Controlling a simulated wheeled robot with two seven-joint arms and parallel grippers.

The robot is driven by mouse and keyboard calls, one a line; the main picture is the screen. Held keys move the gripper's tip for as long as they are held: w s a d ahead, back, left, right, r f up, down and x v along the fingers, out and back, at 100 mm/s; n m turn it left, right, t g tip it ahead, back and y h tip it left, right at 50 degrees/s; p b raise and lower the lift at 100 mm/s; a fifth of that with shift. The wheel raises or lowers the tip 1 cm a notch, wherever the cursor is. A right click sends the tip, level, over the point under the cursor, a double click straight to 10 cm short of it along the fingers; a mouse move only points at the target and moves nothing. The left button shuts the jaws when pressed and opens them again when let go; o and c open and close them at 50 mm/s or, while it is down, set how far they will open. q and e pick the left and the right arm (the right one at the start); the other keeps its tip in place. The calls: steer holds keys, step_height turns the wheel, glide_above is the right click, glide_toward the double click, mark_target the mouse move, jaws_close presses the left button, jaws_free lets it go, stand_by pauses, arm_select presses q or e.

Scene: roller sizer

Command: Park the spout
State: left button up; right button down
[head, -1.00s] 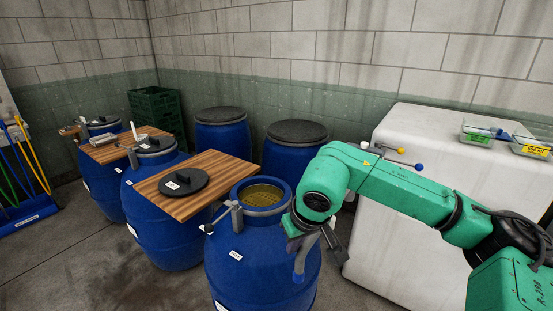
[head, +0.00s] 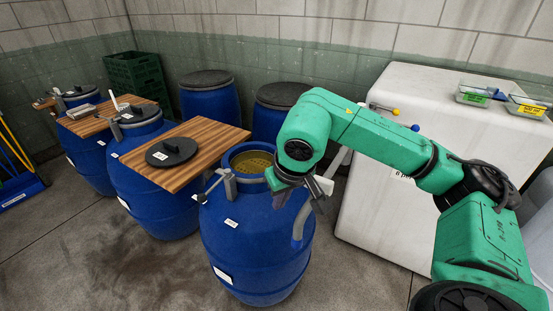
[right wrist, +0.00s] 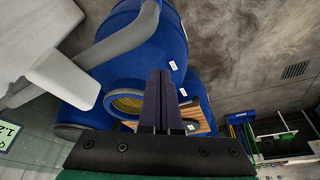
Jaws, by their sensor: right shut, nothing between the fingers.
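A grey pipe that looks like the spout (head: 299,226) shows beside my right gripper in the head view. Its bent end hangs in front of the open blue barrel's (head: 250,243) right side, and my wrist hides part of it. My right gripper (head: 280,197) is shut and empty near the barrel's rim. In the right wrist view its dark fingers (right wrist: 162,92) are together, apart from the pipe in the picture. My left gripper is not in view.
A wooden board (head: 208,143) with a black lid (head: 171,152) lies left of the barrel mouth. A grey clamp (head: 228,184) sits on the rim. The white tank (head: 380,205) stands right, with two trays (head: 482,94) on top. More blue barrels stand behind and left.

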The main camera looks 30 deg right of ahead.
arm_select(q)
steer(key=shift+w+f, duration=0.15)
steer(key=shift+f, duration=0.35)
arm_select(e)
steer(key=v, duration=0.9)
steer(key=shift+d, duration=0.35)
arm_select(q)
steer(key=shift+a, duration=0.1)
